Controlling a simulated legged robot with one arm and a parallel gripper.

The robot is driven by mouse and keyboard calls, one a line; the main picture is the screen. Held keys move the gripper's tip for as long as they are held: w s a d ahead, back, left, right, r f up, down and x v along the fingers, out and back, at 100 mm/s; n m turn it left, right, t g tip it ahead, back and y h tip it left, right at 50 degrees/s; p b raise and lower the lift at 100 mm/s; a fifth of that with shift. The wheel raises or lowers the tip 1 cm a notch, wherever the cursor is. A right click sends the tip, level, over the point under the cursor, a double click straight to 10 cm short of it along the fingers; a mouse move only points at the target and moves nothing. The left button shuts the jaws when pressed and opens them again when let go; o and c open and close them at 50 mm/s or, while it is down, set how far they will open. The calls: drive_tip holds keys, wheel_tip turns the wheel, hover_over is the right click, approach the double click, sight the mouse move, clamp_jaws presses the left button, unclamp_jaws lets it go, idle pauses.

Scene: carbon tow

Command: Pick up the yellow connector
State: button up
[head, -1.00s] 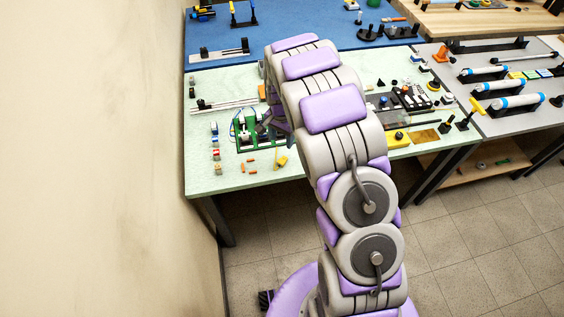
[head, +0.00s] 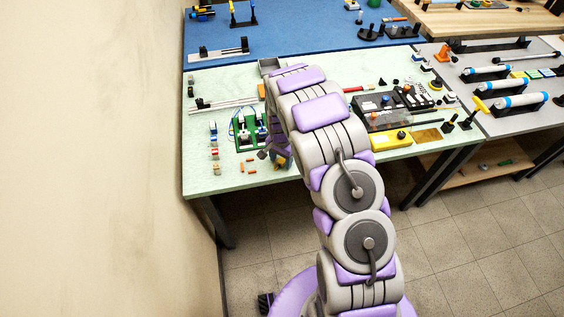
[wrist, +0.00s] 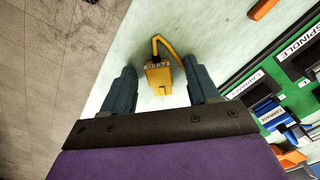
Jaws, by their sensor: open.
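The yellow connector (wrist: 158,78) lies on the pale green table in the wrist view, with a yellow cable looping from its top. It carries a label too small to read surely. My gripper (wrist: 160,88) is open, with one finger on each side of the connector and a visible gap to each. In the head view my gripper (head: 272,155) is at the front part of the green table, and the connector (head: 281,162) shows only in part beside it.
A green board (wrist: 285,110) with labelled blue and white parts lies to the right in the wrist view. Small orange pieces (head: 242,165) lie left of my gripper in the head view. The table's front edge is close.

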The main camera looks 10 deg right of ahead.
clamp_jaws()
idle(0.5)
drive_tip(key=shift+r, duration=0.2)
